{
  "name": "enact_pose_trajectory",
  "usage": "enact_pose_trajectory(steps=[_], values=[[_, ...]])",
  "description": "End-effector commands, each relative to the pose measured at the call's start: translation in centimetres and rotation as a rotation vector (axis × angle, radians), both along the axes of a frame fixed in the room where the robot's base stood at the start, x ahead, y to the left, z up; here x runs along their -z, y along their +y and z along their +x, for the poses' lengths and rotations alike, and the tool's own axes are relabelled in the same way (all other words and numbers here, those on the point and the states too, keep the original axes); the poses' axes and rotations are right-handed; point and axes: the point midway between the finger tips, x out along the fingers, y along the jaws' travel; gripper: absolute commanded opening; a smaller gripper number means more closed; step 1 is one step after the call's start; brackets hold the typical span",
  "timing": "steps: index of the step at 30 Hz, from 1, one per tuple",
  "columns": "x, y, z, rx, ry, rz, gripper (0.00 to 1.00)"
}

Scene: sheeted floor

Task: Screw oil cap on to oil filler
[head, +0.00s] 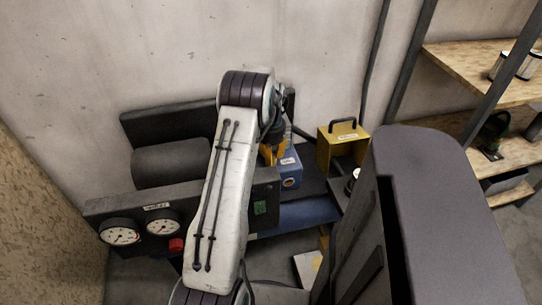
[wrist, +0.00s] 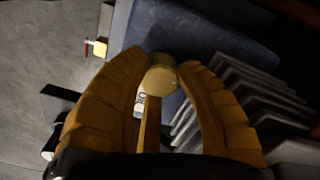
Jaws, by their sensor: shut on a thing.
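My gripper (head: 271,153) reaches down at the blue housing (head: 290,173) of the machine, and its orange fingers are partly hidden behind my arm in the head view. In the wrist view my gripper (wrist: 160,82) is shut on a round yellowish cap (wrist: 159,80), which I take for the oil cap. The cap sits between the fingertips, over or against the blue housing (wrist: 205,38). A white label with dark letters (wrist: 140,104) shows between the fingers. The oil filler cannot be made out; I cannot tell whether the cap touches it.
Grey fins (wrist: 215,105) stand close to the right finger. In the head view, a yellow box with a black handle (head: 341,147) stands right of the gripper. Dial gauges (head: 120,232) and a red knob (head: 177,245) are at lower left. Wooden shelves (head: 475,65) stand at the right.

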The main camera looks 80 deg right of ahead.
Motion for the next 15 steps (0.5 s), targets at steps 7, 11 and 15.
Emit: enact_pose_trajectory(steps=[7, 11, 15], values=[[0.04, 0.02, 0.00, 0.300, 0.001, 0.001, 0.00], [0.04, 0.02, 0.00, 0.458, 0.001, 0.001, 0.00], [0.04, 0.02, 0.00, 0.628, 0.002, 0.002, 0.00]])
